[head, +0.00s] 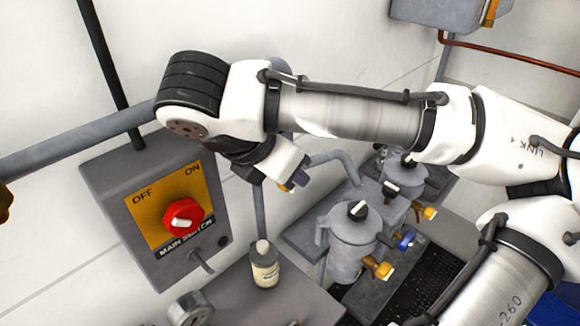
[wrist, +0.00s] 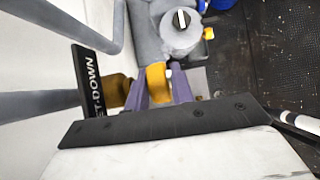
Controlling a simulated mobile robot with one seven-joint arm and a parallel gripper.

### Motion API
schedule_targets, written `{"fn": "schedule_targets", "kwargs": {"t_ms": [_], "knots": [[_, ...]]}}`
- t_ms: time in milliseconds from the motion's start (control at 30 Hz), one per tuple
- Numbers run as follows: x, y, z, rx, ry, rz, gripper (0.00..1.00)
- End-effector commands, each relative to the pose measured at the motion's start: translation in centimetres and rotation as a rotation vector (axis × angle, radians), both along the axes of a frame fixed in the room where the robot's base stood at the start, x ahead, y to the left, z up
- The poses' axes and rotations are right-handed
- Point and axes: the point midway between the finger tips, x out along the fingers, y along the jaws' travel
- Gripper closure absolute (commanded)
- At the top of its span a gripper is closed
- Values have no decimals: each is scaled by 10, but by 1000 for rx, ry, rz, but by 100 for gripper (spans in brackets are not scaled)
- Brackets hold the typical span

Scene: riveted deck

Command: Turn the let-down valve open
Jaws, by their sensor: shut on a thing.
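The let-down valve shows in the wrist view as a brass body (wrist: 118,90) with a yellow handle (wrist: 156,78). A black plate (wrist: 92,80) marked "LET-DOWN" stands beside it on the left. My gripper (wrist: 160,92) has its purple fingers on either side of the yellow handle and is shut on it. In the head view my gripper (head: 298,180) points down to the right behind the bottle, near the grey pipe. The valve is hidden there by my wrist. I cannot tell how far the handle is turned.
A grey main switch box (head: 115,205) with a red knob (head: 183,217) stands left of my gripper. A small bottle (head: 264,265) sits on a grey ledge. Grey filter housings (head: 350,240) with brass and blue fittings stand to the right.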

Motion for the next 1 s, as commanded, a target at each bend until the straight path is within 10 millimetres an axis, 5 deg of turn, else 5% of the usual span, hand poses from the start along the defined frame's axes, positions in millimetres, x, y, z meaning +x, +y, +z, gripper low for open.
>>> {"fn": "schedule_targets", "kwargs": {"t_ms": [533, 567, 700, 1000], "knots": [[0, 0, 1, -22, -25, -1, 99], [0, 0, 1, -22, -25, -1, 74], [0, 0, 0, -21, -24, -1, 55], [0, 0, 0, -21, -22, -1, 55]]}}
